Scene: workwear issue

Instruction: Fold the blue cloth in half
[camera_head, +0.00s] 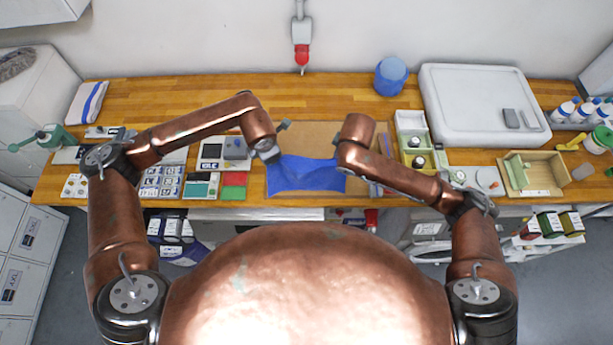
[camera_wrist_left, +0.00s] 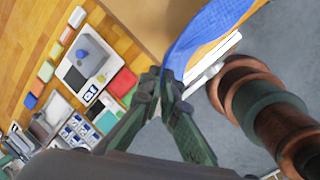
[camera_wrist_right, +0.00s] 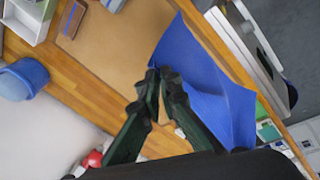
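The blue cloth (camera_head: 308,175) lies over a tan board (camera_head: 312,136) at the front middle of the bench, its surface wavy. My left gripper (camera_wrist_left: 166,84) is at the cloth's left end, fingertips together on its edge. In the left wrist view the cloth (camera_wrist_left: 198,35) curves up and away from these fingertips and looks raised there. My right gripper (camera_wrist_right: 160,76) is shut on a corner of the cloth at its other end. In the right wrist view the cloth (camera_wrist_right: 200,85) spreads from those fingertips. My right arm hides the right fingertips in the head view.
Left of the cloth are a scale-like device (camera_head: 212,153) and red and green pads (camera_head: 233,185). A blue tub (camera_head: 391,76) and a large white lid-like box (camera_head: 480,103) stand at the back right. A wooden tray (camera_head: 530,175) lies farther right. Bare board lies behind the cloth.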

